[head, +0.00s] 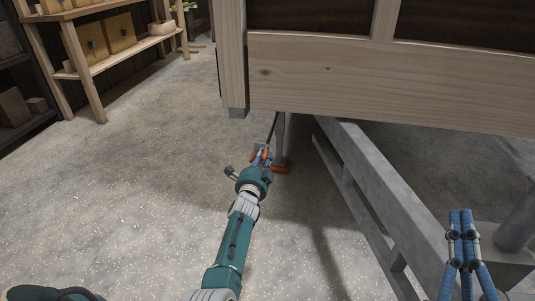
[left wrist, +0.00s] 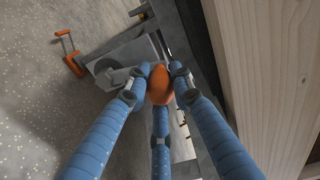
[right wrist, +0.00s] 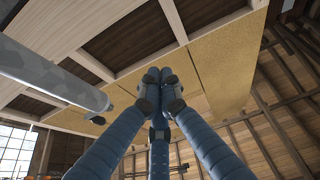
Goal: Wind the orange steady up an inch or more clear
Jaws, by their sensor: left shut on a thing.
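Under the trailer's near corner, a grey steady leg (head: 281,132) comes down to an orange foot (head: 281,169) close to the floor. I cannot tell whether the foot touches the floor. A thin dark rod (head: 272,127) slants down beside the leg to my left gripper (head: 262,154). In the left wrist view the left gripper's fingers are shut on a rounded orange knob (left wrist: 160,84), which hides what lies right behind it. My right gripper (head: 461,218) is raised at the right, well away from the steady. Its fingertips are together and empty in the right wrist view (right wrist: 158,82).
The trailer's wooden wall (head: 380,75) hangs over the steady. A grey metal beam (head: 370,180) runs along its right side. Wooden shelves (head: 125,45) stand at the back left. An orange bracket-like thing (left wrist: 70,55) shows in the left wrist view. Floor to the left is clear.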

